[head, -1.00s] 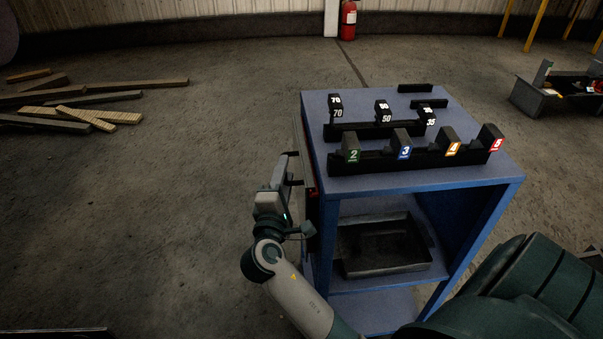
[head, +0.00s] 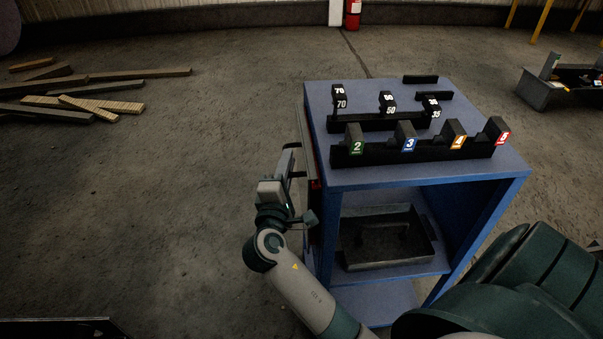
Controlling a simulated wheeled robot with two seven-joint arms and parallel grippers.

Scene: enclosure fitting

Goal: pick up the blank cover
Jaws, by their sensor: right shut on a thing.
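My right gripper (head: 291,166) is beside the left side of the blue cart, below the level of its top. It is shut on a small dark thing (head: 299,174) between it and the cart's side, mostly hidden, and I cannot tell what it is. I cannot tell whether either is the blank cover. My left gripper is not in view.
The blue cart (head: 480,177) carries black racks with blocks marked 70, 50 and 35, and numbered blocks (head: 355,139) in front. A dark tray (head: 352,262) sits on its shelf. Timber (head: 95,103) lies on the floor at left. The floor between is clear.

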